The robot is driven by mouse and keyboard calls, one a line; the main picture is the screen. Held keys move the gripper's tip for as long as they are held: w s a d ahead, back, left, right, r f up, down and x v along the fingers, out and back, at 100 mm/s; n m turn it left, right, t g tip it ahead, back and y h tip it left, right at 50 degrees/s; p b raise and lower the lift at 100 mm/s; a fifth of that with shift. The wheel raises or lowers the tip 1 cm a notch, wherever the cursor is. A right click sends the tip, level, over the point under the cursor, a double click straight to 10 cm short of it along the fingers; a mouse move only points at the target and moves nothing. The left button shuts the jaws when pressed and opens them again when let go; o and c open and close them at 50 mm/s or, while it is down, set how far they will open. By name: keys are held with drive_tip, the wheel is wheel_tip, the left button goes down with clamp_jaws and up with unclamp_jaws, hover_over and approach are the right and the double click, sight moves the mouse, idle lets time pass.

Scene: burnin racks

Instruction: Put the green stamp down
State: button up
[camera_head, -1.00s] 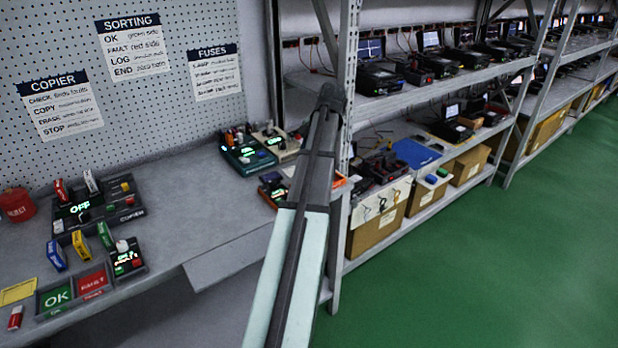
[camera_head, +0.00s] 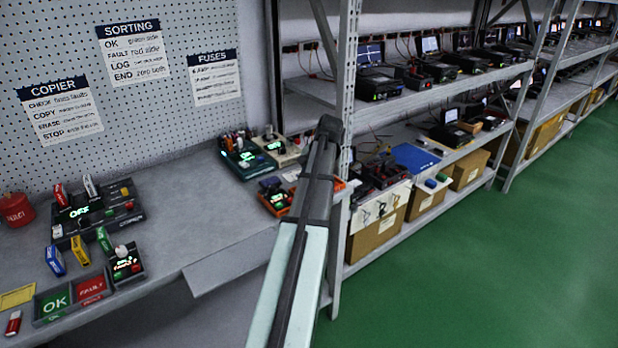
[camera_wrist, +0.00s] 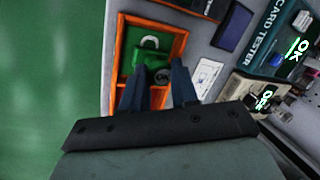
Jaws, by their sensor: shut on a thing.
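In the wrist view my gripper (camera_wrist: 158,88) points down over an orange-walled tray (camera_wrist: 111,72). Green shows inside the tray, with a white arch-shaped mark (camera_wrist: 149,42) on a green patch beyond the fingertips. I cannot tell whether the stamp touches the tray floor.
A teal card tester (camera_wrist: 262,50) with lit OK displays stands right of the tray. A white card (camera_wrist: 207,76) and a dark blue block (camera_wrist: 233,27) lie between. In the head view, shelving with an upright post (camera_head: 346,90) stands close right of my arm. The bench middle is clear.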

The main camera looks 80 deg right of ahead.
drive_tip(key=shift+f, duration=0.1)
drive_tip(key=o, duration=0.9)
drive_tip(key=shift+c, duration=0.2)
drive_tip(key=v, duration=1.2)
